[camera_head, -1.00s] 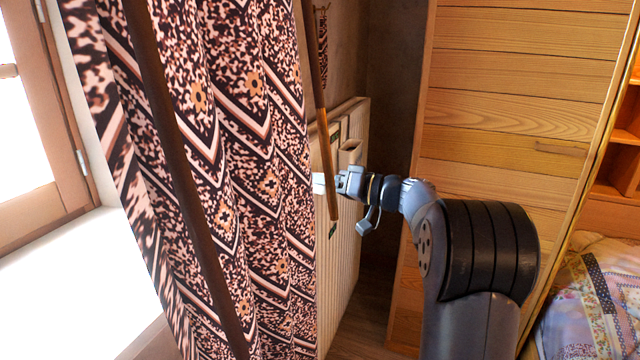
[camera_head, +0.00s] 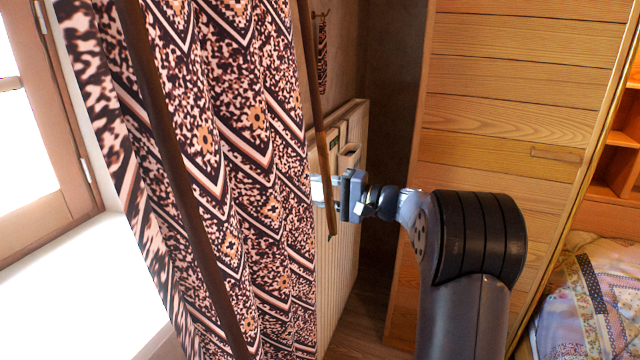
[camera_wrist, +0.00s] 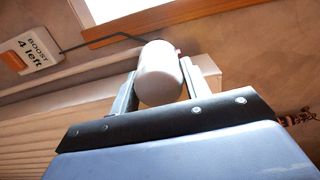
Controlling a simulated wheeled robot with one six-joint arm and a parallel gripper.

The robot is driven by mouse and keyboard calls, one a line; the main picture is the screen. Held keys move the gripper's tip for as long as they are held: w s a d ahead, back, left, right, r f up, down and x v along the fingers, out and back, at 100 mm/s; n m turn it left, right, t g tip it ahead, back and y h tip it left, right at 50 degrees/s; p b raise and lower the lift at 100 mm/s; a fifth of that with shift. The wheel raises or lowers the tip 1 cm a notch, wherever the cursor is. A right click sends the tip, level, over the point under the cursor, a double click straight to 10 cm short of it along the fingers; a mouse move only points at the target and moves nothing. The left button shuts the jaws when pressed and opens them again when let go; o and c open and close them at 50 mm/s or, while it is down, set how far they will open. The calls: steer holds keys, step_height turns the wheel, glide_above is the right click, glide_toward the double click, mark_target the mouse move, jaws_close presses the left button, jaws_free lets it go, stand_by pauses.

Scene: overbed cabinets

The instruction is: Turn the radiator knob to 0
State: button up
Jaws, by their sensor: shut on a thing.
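The radiator knob (camera_wrist: 159,72) is a pale, rounded cylinder in the wrist view. My gripper (camera_wrist: 160,88) is shut on it, with one finger on each side. Its number marks cannot be read here. The radiator's ribbed panel also shows in the wrist view (camera_wrist: 50,120).
A patterned curtain (camera_head: 225,150) hangs close to my gripper on the left. A thin wooden pole (camera_head: 324,150) hangs in front of the gripper. A sign reading "BOOST 4 left" (camera_wrist: 32,48) is at upper left in the wrist view. A wooden cabinet (camera_head: 510,130) stands at right.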

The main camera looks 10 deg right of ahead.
steer(key=shift+m+p, duration=1.1)
steer(key=shift+m, duration=0.8)
steer(key=shift+f, duration=0.1)
steer(key=o, duration=0.9)
steer(key=shift+s+d, duration=0.1)
steer(key=v, duration=1)
steer(key=shift+s+d, duration=0.2)
steer(key=shift+d, duration=0.05)
